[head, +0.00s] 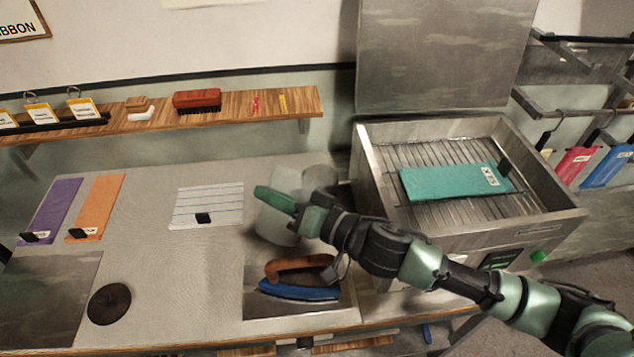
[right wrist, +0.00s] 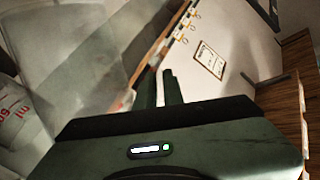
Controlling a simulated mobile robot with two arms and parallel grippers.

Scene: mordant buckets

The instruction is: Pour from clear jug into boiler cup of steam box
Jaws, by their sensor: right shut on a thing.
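My right gripper (head: 280,199) is shut on the clear jug (head: 278,226), at the left side of the steam box. The jug is see-through and faint, and looks tilted. The right wrist view shows its clear wall with red markings (right wrist: 18,112) close up at left. I cannot make out any liquid level. The steam box (head: 362,172) is an open metal box with a wire rack. A pale rounded shape (head: 319,178) sits between the jug and the box; I cannot tell whether it is the boiler cup or part of the jug. My left gripper is out of view.
A teal cloth (head: 450,181) lies on the rack. A blue iron (head: 300,288) with a wooden handle is in front of the jug. A striped white sheet (head: 207,205) lies to the left. A wooden shelf (head: 240,109) runs behind; a raised metal lid (head: 440,55) stands at the back.

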